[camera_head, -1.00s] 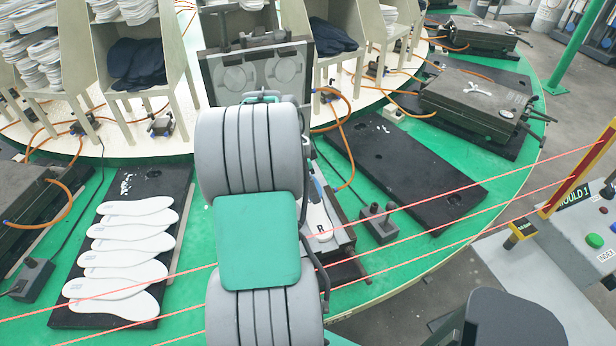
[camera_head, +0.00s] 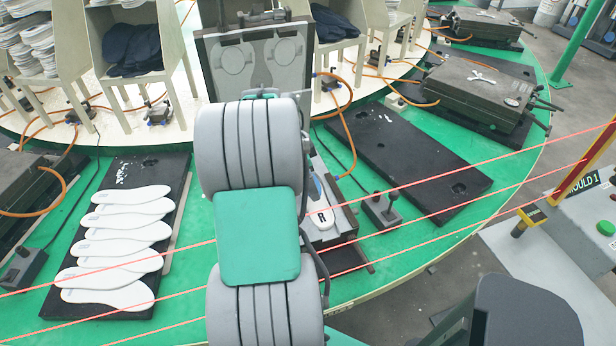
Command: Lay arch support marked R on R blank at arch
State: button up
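The R blank (camera_head: 322,218) is a white insole shape with a black letter R near its lower end. It lies in the open mould (camera_head: 337,226), just right of my arm. Its upper part shows a blue patch, and part of it is hidden behind my arm. The mould's raised lid (camera_head: 214,58) stands behind, with two round shapes on it. My grey arm with a green cover fills the middle of the view. My gripper is out of sight, and I cannot make out an arch support marked R.
Several white insoles (camera_head: 128,222) lie on a black board (camera_head: 174,188) at left. Another black board (camera_head: 415,168) lies at right. A joystick box (camera_head: 382,210) stands beside the mould. Red lines cross the front. A MOULD 1 panel (camera_head: 583,184) stands at right.

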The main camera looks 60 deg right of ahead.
aim_at(308, 197)
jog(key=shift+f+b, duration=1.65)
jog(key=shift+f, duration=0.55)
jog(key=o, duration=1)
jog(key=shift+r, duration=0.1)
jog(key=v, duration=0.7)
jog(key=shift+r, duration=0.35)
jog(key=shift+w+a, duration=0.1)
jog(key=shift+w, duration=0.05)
